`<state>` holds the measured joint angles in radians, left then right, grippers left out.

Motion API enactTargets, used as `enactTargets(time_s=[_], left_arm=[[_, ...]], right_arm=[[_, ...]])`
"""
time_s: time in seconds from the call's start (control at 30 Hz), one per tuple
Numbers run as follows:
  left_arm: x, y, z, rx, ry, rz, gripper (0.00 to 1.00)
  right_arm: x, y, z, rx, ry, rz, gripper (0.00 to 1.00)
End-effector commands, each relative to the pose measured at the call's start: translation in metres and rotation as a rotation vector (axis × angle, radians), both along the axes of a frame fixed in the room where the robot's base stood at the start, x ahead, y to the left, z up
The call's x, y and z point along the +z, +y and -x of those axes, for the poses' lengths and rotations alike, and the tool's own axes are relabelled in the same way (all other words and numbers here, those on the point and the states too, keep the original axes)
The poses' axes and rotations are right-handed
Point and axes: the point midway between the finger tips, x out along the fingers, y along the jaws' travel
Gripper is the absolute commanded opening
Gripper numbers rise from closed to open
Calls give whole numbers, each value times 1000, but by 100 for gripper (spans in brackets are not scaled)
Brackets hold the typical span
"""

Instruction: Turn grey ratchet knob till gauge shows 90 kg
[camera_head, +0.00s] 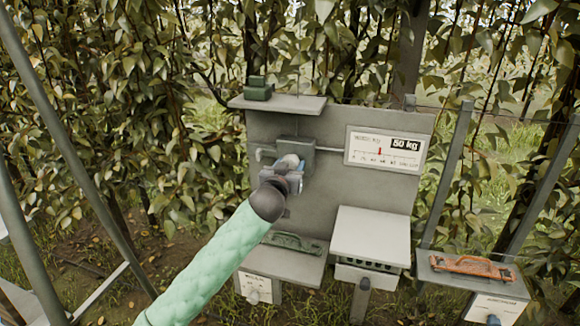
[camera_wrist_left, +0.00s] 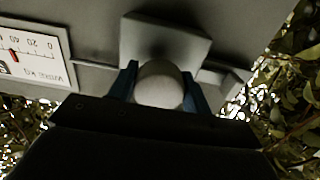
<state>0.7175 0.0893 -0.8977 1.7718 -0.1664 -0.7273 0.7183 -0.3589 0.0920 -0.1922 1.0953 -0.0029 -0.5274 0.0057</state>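The grey ratchet knob (camera_head: 288,161) sits on a grey-green box on the upright board. In the left wrist view the round knob (camera_wrist_left: 160,85) lies between my two blue fingers, one close against each side. My left gripper (camera_head: 294,172) is shut on it, and the gripper hides part of the knob in the head view. Part of the gauge (camera_wrist_left: 32,56) shows in the left wrist view. My right gripper is not in view.
A thin wire runs from the box (camera_head: 296,150) behind the gauge. A green block (camera_head: 258,88) stands on the top shelf (camera_head: 290,104). Below are a green-handled tool (camera_head: 291,242), a white box (camera_head: 371,236) and an orange tool (camera_head: 469,266). Metal posts (camera_head: 449,170) and leafy branches surround the board.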

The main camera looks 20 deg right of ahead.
Motion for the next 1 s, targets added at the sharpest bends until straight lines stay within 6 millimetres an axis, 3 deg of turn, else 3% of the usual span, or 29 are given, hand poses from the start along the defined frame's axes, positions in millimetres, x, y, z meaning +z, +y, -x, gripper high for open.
enactTargets(time_s=[0.47, 1.0], left_arm=[[0, 0, 0, 0, -50, -72, 26], [2, 2, -1, -1, -314, -459, 26]], right_arm=[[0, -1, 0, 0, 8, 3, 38], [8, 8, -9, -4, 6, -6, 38]])
